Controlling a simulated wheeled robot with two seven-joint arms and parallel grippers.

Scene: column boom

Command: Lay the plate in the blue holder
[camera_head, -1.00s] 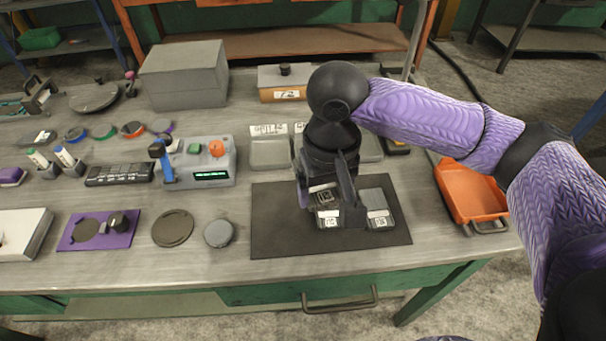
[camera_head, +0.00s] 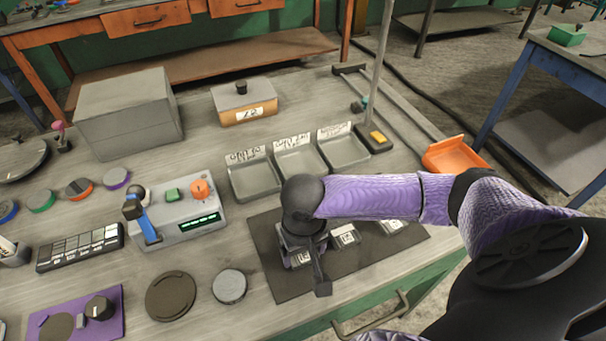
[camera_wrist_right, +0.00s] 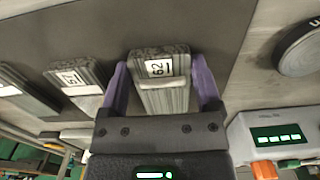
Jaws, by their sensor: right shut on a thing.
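My right gripper (camera_head: 310,262) is low over the left end of the dark mat (camera_head: 282,284). In the right wrist view my right gripper (camera_wrist_right: 158,85) has one finger on each side of a ridged grey slab (camera_wrist_right: 160,66) labelled 62, and is shut on it. In the head view the slab (camera_head: 302,258) is mostly hidden by my gripper. I cannot tell whether it is lifted off the mat. A blue ring (camera_head: 8,211) lies at the left edge; I cannot tell whether it is the blue holder. No slab is surely the plate. My left gripper is not in view.
Two more slabs (camera_head: 345,236) (camera_head: 392,226) lie right of my gripper. Three grey trays (camera_head: 299,160) stand behind the mat. A control box (camera_head: 187,215) and grey disc (camera_head: 229,287) are to the left.

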